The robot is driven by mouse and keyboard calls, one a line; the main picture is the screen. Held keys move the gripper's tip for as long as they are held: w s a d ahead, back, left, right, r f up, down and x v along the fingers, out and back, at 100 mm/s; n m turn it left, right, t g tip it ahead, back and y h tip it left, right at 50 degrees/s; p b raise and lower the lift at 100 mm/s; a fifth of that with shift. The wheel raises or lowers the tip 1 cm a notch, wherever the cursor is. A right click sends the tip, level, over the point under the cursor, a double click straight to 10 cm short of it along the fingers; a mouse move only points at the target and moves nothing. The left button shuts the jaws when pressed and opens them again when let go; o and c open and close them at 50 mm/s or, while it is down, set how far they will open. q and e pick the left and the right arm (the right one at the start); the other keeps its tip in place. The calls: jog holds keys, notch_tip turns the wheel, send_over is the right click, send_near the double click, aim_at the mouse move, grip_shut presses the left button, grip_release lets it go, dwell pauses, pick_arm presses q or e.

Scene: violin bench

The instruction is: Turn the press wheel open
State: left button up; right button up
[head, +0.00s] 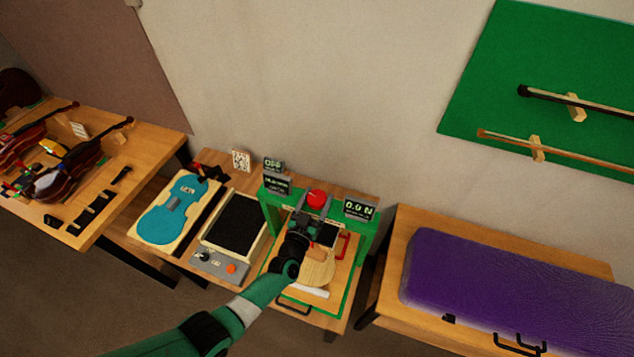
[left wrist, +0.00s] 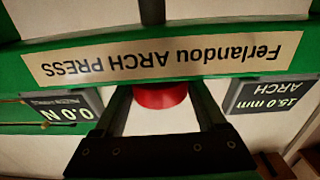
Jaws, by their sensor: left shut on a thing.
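The press is a green frame (head: 270,213) with a red wheel (head: 316,198) at its top. In the left wrist view the frame's crossbeam (left wrist: 290,55) carries an upside-down "Ferlandou ARCH PRESS" label, and the red wheel (left wrist: 160,95) sits between my fingers. My left gripper (head: 316,213) is shut on the wheel, reaching it from the front. It also shows in the left wrist view (left wrist: 160,106). The wheel's far side and part of the press behind my gripper are hidden. My right gripper is in neither view.
A pale wooden plate (head: 318,271) lies low in the press, partly behind my arm. A switch box (head: 221,264), a black pad (head: 235,222) and a blue violin form (head: 172,213) are left. A purple case (head: 510,285) is right.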

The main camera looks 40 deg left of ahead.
pick_arm(q)
jog(key=shift+w+d+r+n+g+y, duration=0.15)
jog(key=shift+r+n+g+y, duration=0.2)
jog(key=shift+n+y, duration=0.3)
jog(key=shift+f+n+g+y, duration=0.1)
jog(key=shift+n+g+y, duration=0.35)
jog(key=shift+y, duration=0.5)
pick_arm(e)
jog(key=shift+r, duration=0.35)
pick_arm(q)
jog(key=o, duration=1)
jog(key=shift+c, duration=0.2)
jog(key=o, duration=0.4)
jog(key=shift+s+f, duration=0.1)
jog(key=shift+s, duration=0.1)
jog(key=shift+c, duration=0.2)
jog(key=p+v, duration=0.1)
jog(key=v, duration=0.1)
jog(key=p+v, duration=0.2)
jog(key=shift+s+d+r, duration=0.2)
jog(key=shift+s+d, duration=0.05)
jog(key=p, duration=0.2)
send_near(316, 206)
jog(key=shift+w+a+f, duration=0.15)
jog(key=shift+w+a, duration=0.2)
jog(key=shift+w, duration=0.3)
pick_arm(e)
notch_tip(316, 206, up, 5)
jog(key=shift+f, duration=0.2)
